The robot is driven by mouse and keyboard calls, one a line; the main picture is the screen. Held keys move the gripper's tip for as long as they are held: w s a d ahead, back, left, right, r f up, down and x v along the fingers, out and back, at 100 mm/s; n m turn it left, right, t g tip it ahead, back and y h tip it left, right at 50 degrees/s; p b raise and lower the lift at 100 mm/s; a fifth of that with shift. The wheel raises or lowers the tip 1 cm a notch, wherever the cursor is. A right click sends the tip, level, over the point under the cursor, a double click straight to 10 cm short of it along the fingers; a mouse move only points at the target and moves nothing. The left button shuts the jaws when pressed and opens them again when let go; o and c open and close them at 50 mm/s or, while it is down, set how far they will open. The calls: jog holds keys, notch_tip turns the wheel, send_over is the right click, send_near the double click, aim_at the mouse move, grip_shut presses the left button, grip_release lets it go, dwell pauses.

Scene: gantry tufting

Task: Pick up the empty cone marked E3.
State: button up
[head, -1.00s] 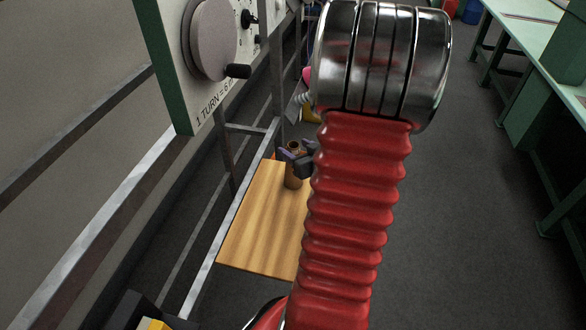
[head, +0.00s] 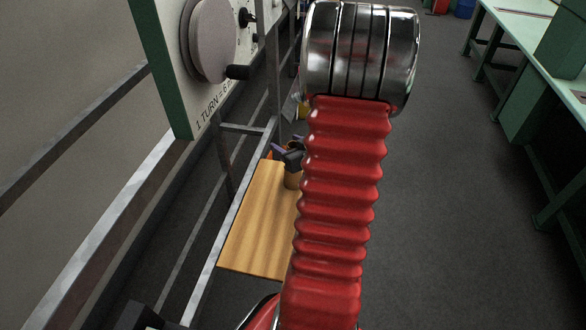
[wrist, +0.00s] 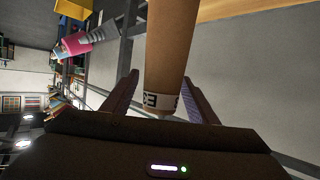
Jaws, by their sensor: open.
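The brown cardboard cone marked E3 (head: 292,181) stands on a wooden shelf board (head: 255,225), close to its far end. In the wrist view the cone (wrist: 170,55) appears upside down, with a white band lettered E3 near its narrow end. My gripper (wrist: 160,78) is open, with one finger on each side of the cone; I cannot tell whether either finger touches it. In the head view my gripper (head: 287,156) is at the cone's upper part and hides its top. My red arm covers the board's right side.
A metal frame post (head: 276,70) and rails run along the left, beside a panel with a crank wheel (head: 207,40). A pink cone (wrist: 76,43) shows beyond the gripper in the wrist view. Green benches (head: 530,95) stand at right, with open floor between.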

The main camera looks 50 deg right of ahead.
jog(key=shift+c, duration=0.4)
grip_shut()
jog(key=shift+r, duration=0.15)
notch_tip(320, 180, up, 10)
dwell(0.8)
dwell(0.5)
